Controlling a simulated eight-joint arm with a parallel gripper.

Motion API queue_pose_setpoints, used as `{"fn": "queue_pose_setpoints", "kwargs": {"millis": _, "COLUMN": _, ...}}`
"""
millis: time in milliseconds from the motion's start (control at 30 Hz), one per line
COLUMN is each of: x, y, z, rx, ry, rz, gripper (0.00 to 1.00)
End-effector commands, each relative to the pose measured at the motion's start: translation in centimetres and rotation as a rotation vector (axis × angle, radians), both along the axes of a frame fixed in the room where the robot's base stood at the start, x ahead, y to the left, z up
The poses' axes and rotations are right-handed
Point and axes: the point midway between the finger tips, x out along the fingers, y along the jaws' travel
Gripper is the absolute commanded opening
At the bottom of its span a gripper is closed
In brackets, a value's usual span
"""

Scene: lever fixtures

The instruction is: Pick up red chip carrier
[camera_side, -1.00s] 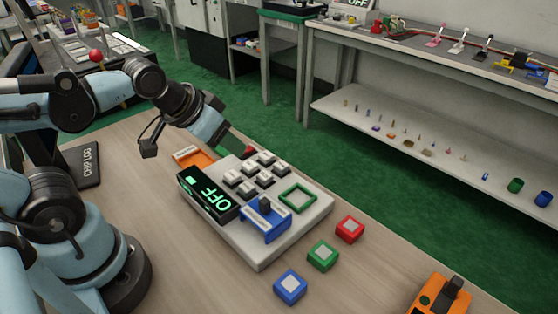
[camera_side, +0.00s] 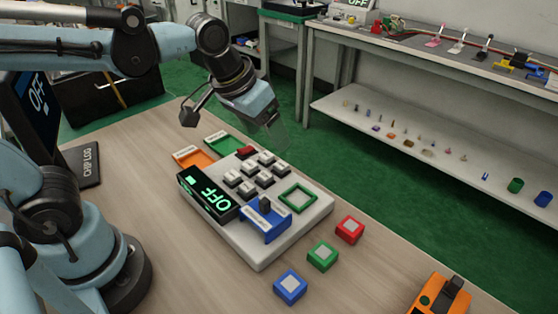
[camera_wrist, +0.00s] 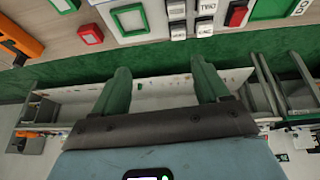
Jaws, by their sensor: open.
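The red chip carrier (camera_side: 349,230) is a small red square block with a pale top. It lies on the table right of the grey device; in the wrist view it is at upper left (camera_wrist: 90,34). The green chip carrier (camera_side: 322,255) and blue chip carrier (camera_side: 290,286) lie nearer the camera in a row with it. My gripper (camera_side: 275,132) is raised behind the device's far edge, well apart from the red carrier. In the wrist view its two green fingers (camera_wrist: 164,82) are spread with nothing between them.
An orange box (camera_side: 441,299) with a black lever stands at the front right. The table around the carriers is clear.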

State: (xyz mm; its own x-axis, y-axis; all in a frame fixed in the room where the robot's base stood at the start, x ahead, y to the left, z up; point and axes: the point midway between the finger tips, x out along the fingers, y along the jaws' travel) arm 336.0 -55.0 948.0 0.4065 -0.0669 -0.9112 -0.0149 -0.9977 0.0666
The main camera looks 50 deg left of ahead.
Motion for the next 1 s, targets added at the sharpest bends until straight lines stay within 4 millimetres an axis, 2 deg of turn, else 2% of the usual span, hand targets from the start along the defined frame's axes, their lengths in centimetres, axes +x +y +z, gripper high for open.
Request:
{"fn": "queue_pose_setpoints", "kwargs": {"millis": 33, "x": 1.0, "y": -1.3, "z": 0.2, "rx": -0.004, "ry": 0.032, "rz": -0.009, "gripper": 0.74}}
{"fn": "queue_pose_setpoints", "kwargs": {"millis": 267, "x": 4.1, "y": -6.8, "z": 0.0, "rx": -0.005, "ry": 0.183, "rz": -0.014, "gripper": 0.74}}
{"fn": "queue_pose_setpoints", "kwargs": {"millis": 500, "x": 6.2, "y": -13.0, "z": -2.0, "rx": 0.028, "ry": 0.328, "rz": -0.01, "gripper": 0.74}}
{"fn": "queue_pose_setpoints", "kwargs": {"millis": 600, "x": 6.6, "y": -15.1, "z": -2.9, "rx": 0.046, "ry": 0.371, "rz": -0.007, "gripper": 0.74}}
{"fn": "queue_pose_setpoints", "kwargs": {"millis": 800, "x": 6.7, "y": -17.2, "z": -4.1, "rx": 0.067, "ry": 0.415, "rz": 0.001, "gripper": 0.74}}
{"fn": "queue_pose_setpoints", "kwargs": {"millis": 1000, "x": 6.7, "y": -17.4, "z": -6.2, "rx": 0.069, "ry": 0.421, "rz": 0.002, "gripper": 0.74}}
